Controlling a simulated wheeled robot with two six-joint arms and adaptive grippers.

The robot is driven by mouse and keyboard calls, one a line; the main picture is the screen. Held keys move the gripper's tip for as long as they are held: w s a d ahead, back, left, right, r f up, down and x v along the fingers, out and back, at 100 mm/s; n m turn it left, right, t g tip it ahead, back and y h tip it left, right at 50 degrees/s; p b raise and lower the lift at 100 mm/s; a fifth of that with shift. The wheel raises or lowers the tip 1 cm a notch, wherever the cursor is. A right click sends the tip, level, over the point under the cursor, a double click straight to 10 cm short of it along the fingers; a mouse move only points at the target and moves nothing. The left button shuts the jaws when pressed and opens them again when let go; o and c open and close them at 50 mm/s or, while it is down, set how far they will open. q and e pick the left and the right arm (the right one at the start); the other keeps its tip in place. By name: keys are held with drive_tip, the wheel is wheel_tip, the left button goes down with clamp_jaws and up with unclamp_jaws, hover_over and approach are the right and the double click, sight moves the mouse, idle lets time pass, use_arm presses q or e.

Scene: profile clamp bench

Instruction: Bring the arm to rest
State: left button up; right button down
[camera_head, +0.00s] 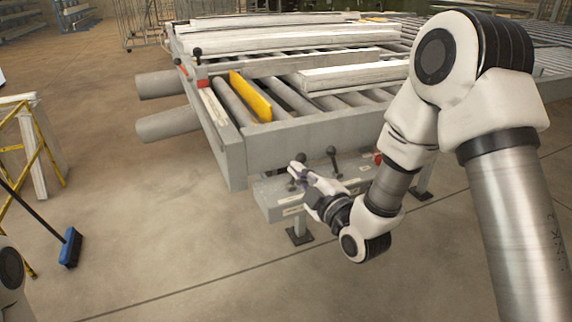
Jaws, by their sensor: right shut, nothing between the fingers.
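My right arm comes in from the right and bends down to the front of the roller bench (232,160). My right gripper (297,172) is shut and empty, close to the levers on the grey control box (270,203) at the bench's front. One black-knobbed lever (332,153) stands just right of the gripper. Another lever is partly hidden behind the gripper, and I cannot tell whether they touch. A small part of my left arm shows at the lower left edge; its gripper is out of view.
White profiles (350,75) lie on the rollers, with a yellow bar (250,97) beside them. Two grey cylinders (165,122) stick out to the left. A blue broom (70,247) and a yellow-framed stand (30,140) are at the left. The floor in front is clear.

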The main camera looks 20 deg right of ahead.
drive_tip(key=s+a+f+m+g+p, duration=0.1)
drive_tip(key=s+f+g, duration=0.3)
drive_tip(key=f, duration=0.5)
drive_tip(key=s+f+m+g+h+p, duration=0.1)
drive_tip(key=s+f+g+p, duration=0.1)
drive_tip(key=s+f, duration=0.5)
drive_tip(key=s+a+f+g+p, duration=0.1)
drive_tip(key=s+f+g, duration=0.25)
drive_tip(key=f, duration=0.65)
drive_tip(key=s+d+f+m+g+h, duration=0.1)
drive_tip(key=s+f+m+g, duration=0.3)
drive_tip(key=s, duration=0.5)
drive_tip(key=s+d+f+m+g+h, duration=0.1)
drive_tip(key=s+f+m+g, duration=0.4)
drive_tip(key=s+m, duration=0.3)
drive_tip(key=shift+s+m+p, duration=0.3)
drive_tip(key=shift+s+p, duration=0.1)
drive_tip(key=shift+s, duration=0.65)
